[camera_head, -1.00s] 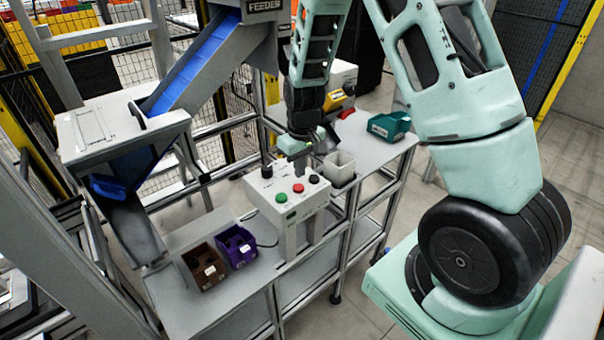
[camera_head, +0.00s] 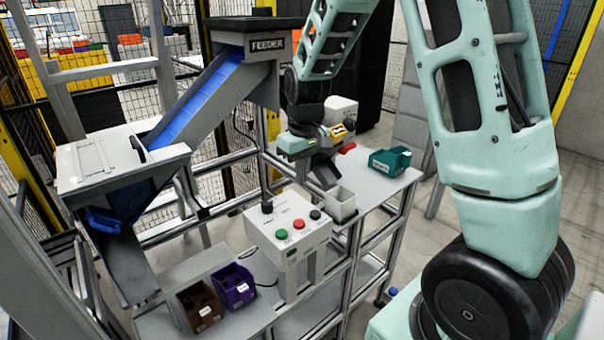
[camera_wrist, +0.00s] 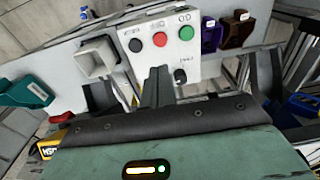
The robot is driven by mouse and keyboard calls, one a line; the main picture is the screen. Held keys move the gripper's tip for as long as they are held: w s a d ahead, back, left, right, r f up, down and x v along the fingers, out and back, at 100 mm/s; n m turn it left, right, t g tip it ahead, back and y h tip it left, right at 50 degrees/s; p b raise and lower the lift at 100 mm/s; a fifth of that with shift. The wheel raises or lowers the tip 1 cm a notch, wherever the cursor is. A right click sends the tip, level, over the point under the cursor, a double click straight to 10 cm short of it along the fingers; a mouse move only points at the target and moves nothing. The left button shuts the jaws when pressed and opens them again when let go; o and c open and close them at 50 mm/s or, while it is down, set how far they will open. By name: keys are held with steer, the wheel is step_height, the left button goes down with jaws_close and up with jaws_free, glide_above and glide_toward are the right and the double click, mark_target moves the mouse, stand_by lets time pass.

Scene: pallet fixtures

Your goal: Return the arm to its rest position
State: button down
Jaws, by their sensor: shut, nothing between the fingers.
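My gripper (camera_head: 325,174) is shut and empty in the head view. It hangs above the bench, behind the control box and close to the grey square cup. My arm reaches in from the right. In the wrist view my gripper (camera_wrist: 157,88) points toward the control box (camera_wrist: 160,45), with the fingers together and nothing between them. The control box (camera_head: 288,237) carries green, red and black buttons and a black knob.
The grey cup (camera_head: 341,203), teal bin (camera_head: 390,160), and brown (camera_head: 200,306) and purple (camera_head: 233,286) bins stand on the bench. The feeder chute (camera_head: 200,95) rises behind at left. Open floor lies right of the bench.

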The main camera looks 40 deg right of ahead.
stand_by(0.4)
steer(key=s+a+r+n+y+b, duration=0.1)
steer(key=s+a+n, duration=0.1)
steer(key=s+a, duration=0.6)
steer(key=s+a+n+b, duration=0.1)
steer(key=s+a+n, duration=0.15)
steer(key=a, duration=0.85)
steer(key=s+a+n+b, duration=0.1)
steer(key=s+a+n, duration=0.2)
steer(key=s, duration=1.1)
steer(key=a, duration=0.3)
steer(key=shift+s+f+g, duration=0.3)
steer(key=shift+f+g, duration=0.05)
steer(key=shift+g, duration=0.05)
